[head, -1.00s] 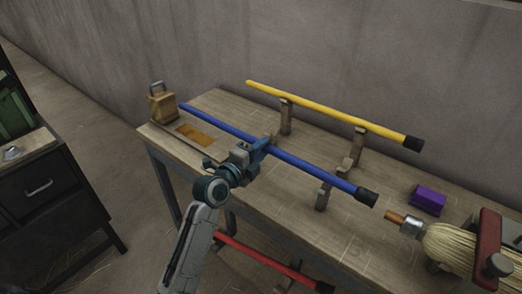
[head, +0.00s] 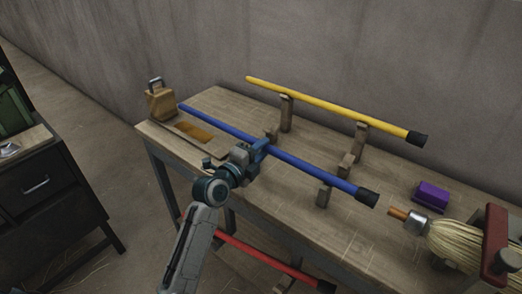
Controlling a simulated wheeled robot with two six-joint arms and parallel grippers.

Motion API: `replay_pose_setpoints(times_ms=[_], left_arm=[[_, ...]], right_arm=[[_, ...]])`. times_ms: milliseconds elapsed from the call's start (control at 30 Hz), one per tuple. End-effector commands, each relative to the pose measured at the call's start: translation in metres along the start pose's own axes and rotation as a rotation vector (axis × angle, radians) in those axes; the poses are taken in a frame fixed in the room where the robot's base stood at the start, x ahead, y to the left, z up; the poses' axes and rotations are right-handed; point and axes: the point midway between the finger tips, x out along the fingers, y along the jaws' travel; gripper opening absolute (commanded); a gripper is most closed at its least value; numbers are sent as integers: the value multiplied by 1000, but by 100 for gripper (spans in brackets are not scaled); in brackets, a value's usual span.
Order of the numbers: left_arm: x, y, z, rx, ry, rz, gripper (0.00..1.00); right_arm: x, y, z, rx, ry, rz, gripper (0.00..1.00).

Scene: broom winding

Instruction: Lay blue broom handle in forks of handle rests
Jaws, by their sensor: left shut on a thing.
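The blue broom handle (head: 310,169) has a black end cap at its right end and lies slantwise over the workbench. My left gripper (head: 258,149) is shut on the blue handle near its middle. Wooden handle rests stand on the bench; one post (head: 324,195) shows under the right part of the blue handle, and a fork (head: 346,160) shows just behind it. I cannot tell whether the handle touches the rests. A yellow handle (head: 330,108) lies on the taller back posts (head: 286,115). My right gripper is out of view.
The workbench (head: 222,102) stands against a grey wall. A wooden block with a metal loop (head: 160,103) is at its far left. A purple block (head: 431,197) and a clamped straw broom head (head: 455,243) are at the right. A red handle (head: 262,257) lies below the bench's front edge.

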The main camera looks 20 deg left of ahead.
Motion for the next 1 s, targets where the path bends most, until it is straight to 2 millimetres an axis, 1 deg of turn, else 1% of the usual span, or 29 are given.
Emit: replay_pose_setpoints(times_ms=[333,733,1000], left_arm=[[0,-1,0,1,0,-2,0],[-1,1,0,1,0,-1,0],[-2,0,0,1,0,-1,0]], right_arm=[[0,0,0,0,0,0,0],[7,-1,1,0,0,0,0],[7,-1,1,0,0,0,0]])
